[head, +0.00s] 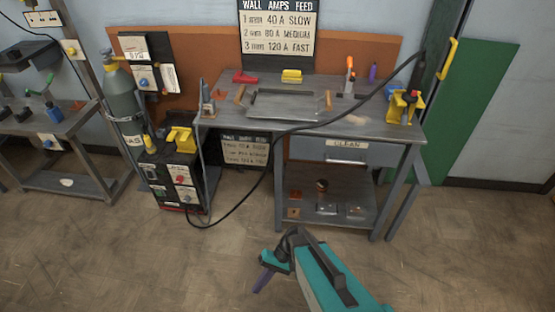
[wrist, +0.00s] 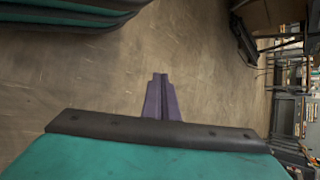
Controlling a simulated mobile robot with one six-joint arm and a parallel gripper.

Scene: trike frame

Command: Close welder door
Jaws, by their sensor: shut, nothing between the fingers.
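The welder (head: 178,182) is a black box on the floor left of the workbench in the head view. Its front carries red and white controls, and a yellow part sits on its top. A thin dark panel stands along its right side; I cannot tell for sure whether this is the door or how far it is open. My gripper (head: 264,282) is in front of the bench, low in the picture, well apart from the welder. Its purple fingers are together and empty, and they also show in the wrist view (wrist: 161,97) over bare floor.
A black cable (head: 262,180) runs from the welder up over the workbench (head: 350,128). A grey gas cylinder (head: 122,97) stands behind the welder to the left. A second table (head: 62,128) is at far left. The floor in front is clear.

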